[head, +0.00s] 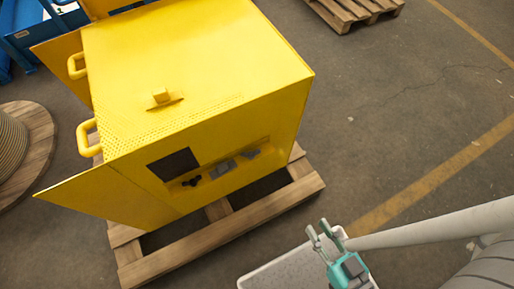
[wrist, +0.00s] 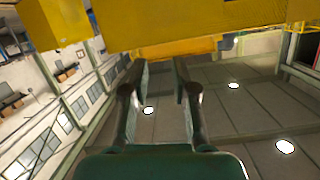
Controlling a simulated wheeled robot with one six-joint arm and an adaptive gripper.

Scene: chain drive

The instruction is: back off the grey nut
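My gripper (head: 324,236) is in the lower right of the head view, in front of the yellow cabinet and above a pale tray. In the wrist view my gripper (wrist: 160,82) has its two fingers apart with nothing between them. No grey nut can be made out in either view. The yellow cabinet (head: 200,60) has a recess in its front face with small grey parts (head: 222,168) and small dark parts (head: 190,182), too small to identify. A yellow surface (wrist: 200,20) fills the top of the wrist view.
The cabinet stands on a wooden pallet (head: 215,232), its doors with yellow handles (head: 86,138) open at left. A pale grey tray (head: 285,272) is at the bottom. A cable reel (head: 20,150) stands at far left. Another pallet (head: 352,10) lies at the back. The floor at right is clear.

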